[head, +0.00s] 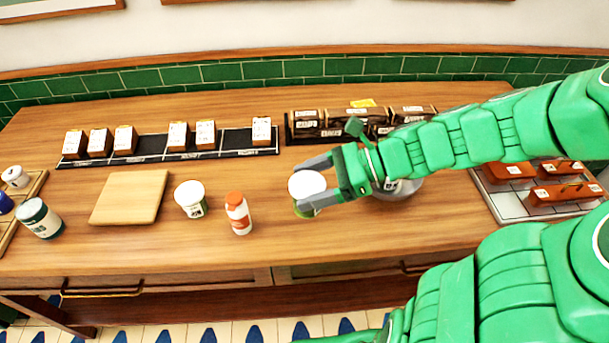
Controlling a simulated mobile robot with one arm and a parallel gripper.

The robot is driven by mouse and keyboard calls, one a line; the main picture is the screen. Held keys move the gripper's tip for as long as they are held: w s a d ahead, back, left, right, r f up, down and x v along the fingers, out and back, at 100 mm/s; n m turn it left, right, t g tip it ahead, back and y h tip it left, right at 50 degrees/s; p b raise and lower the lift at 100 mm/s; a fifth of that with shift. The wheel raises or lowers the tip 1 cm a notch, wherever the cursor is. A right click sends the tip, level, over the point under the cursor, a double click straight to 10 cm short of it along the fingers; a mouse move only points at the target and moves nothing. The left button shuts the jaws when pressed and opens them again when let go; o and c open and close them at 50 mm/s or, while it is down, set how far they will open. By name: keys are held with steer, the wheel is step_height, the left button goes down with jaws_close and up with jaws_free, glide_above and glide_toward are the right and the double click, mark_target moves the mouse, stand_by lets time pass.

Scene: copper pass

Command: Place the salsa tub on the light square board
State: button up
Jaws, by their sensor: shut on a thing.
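The light square board (130,197) lies bare on the left part of the wooden counter. My gripper (318,181) is shut on a white-lidded tub (306,184) right of the counter's middle. A little green shows below the lid, and the fingers hide part of its side. I cannot read its label, so I cannot tell for sure that it is the salsa tub. I cannot tell whether it touches the counter. A second white tub (191,199) with a green-marked label stands just right of the board.
An orange-capped white bottle (238,213) stands between the two tubs. A black strip tray (150,156) with small boxes lies behind. A metal tray (511,203) with reddish-brown blocks is at right.

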steer(key=shift+s+d+r, duration=0.1)
steer(key=shift+s+r, duration=0.1)
steer(key=shift+s, duration=0.2)
steer(key=shift+s+d+r, duration=0.1)
steer(key=shift+s+r, duration=0.05)
steer(key=shift+s, duration=0.25)
